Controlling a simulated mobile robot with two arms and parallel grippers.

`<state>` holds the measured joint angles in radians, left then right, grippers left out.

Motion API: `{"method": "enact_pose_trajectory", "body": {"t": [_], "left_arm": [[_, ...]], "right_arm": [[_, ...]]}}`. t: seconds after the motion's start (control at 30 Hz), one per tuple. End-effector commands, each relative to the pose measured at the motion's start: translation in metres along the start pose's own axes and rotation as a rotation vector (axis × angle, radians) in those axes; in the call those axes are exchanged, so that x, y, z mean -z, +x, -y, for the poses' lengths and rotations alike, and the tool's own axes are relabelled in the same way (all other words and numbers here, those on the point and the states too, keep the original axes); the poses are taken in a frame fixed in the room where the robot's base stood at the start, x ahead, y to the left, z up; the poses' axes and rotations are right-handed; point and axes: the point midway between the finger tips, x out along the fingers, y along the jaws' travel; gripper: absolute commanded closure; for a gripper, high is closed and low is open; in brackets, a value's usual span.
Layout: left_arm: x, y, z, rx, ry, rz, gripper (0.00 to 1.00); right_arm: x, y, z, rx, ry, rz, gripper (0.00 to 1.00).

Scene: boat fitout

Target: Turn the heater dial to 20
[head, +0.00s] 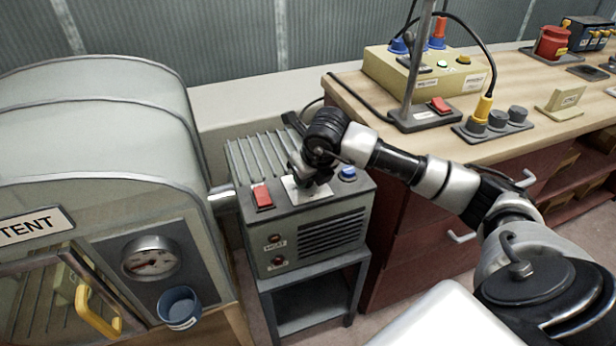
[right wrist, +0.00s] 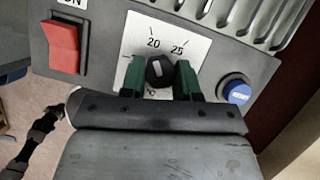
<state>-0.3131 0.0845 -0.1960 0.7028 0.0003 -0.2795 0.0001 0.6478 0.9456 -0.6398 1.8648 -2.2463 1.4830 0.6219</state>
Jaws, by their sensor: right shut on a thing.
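The heater (head: 320,212) is a grey box with a ribbed back on a small stand in the head view. My right gripper (head: 306,178) reaches down onto its top, hiding the dial there. In the right wrist view the dial (right wrist: 160,70) is a black knob on a white scale plate (right wrist: 145,30), which also shows in part in the head view (head: 318,192). The green fingers of my right gripper (right wrist: 160,78) are closed on the knob from both sides. The marks 20 and 25 show just above it. A small pale mark is on the knob; its exact reading is unclear. My left gripper is out of view.
A red rocker switch (right wrist: 64,46) and a blue button (right wrist: 236,92) flank the dial. A rounded tent-labelled cabinet (head: 90,130) stands left of the heater. A wooden bench (head: 520,90) with a control box (head: 425,75) is on the right.

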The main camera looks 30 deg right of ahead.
Motion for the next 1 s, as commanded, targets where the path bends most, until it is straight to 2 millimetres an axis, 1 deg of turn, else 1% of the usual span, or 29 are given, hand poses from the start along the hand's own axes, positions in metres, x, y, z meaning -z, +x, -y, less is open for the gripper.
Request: {"method": "enact_pose_trajectory", "body": {"t": [0.3,0.73,0.77,0.9,0.93,1.0], "left_arm": [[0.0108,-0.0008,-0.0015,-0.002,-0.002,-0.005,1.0],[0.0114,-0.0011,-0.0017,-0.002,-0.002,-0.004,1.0],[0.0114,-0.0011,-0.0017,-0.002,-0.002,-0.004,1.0],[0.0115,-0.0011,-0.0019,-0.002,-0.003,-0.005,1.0],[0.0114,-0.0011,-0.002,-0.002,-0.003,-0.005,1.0],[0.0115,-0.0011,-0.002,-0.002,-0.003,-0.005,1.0]], "right_arm": [[-0.0009,-0.0009,-0.0002,0.033,0.077,0.002,0.92],[-0.0011,-0.0011,-0.0001,0.035,0.086,0.002,0.92],[-0.0011,-0.0011,-0.0001,0.035,0.086,0.002,0.67],[-0.0009,-0.0009,-0.0001,0.035,0.085,0.002,0.46],[-0.0008,-0.0008,-0.0002,0.035,0.085,0.001,0.43],[-0.0006,-0.0006,-0.0002,0.035,0.085,0.001,0.43]]}}
